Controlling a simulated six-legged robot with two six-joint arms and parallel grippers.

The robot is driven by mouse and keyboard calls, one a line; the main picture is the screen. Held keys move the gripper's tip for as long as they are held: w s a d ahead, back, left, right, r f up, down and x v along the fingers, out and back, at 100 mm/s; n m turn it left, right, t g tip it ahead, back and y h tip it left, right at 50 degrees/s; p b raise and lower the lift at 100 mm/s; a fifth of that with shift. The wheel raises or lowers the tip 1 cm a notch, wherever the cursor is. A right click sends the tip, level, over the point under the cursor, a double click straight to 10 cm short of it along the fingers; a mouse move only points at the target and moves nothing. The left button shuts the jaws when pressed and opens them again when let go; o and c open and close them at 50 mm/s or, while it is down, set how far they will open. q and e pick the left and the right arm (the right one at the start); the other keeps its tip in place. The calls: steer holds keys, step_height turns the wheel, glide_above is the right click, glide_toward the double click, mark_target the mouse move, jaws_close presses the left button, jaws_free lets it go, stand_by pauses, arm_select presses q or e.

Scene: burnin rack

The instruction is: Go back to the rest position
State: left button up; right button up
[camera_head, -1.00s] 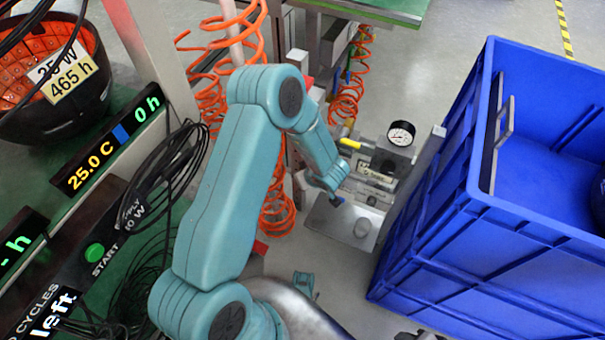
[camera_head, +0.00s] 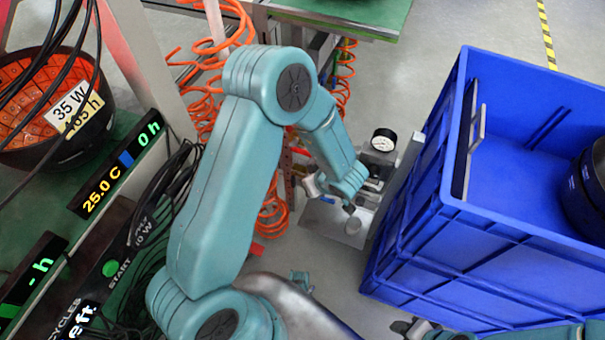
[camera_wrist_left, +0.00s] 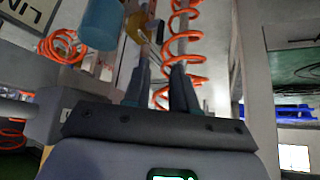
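My left arm (camera_head: 225,190) rises from the bottom of the head view and bends down to the right, its wrist (camera_head: 345,180) over the floor between the green bench and the blue crate. The left gripper fingers are not clear in the head view. In the left wrist view the left gripper (camera_wrist_left: 160,72) has two dark fingers standing apart, with nothing seen between them. Orange coiled hoses show behind them. Part of my right arm (camera_head: 505,334) lies along the bottom right edge of the head view; its fingers are not clear.
A blue crate (camera_head: 425,225) stands at right, with dark round items (camera_head: 590,185) inside. A pressure gauge (camera_head: 383,140) on a metal fixture is close beyond my left wrist. Orange hoses (camera_head: 270,205) hang behind the arm. At left are a bench with displays (camera_head: 120,165), cables and an orange-lined bowl (camera_head: 60,145).

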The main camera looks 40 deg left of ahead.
arm_select(q)
steer(key=shift+v, duration=1.2)
steer(key=s+d+f+m+h, duration=0.1)
steer(key=s+f+m+h, duration=0.3)
steer(key=f, duration=0.4)
steer(key=s+d+f+m+g+h, duration=0.1)
steer(key=s+d+m+h, duration=0.2)
steer(key=s+d+m, duration=0.3)
steer(key=s+d+f+m+h, duration=0.1)
steer(key=s+d+m+h, duration=0.25)
steer(key=d, duration=0.45)
step_height(320, 180, up, 21)
steer(key=p, duration=2.1)
steer(key=shift+s+r+n+g+p, duration=0.2)
steer(key=shift+n+g+p, duration=0.1)
steer(key=shift+n+p, duration=0.1)
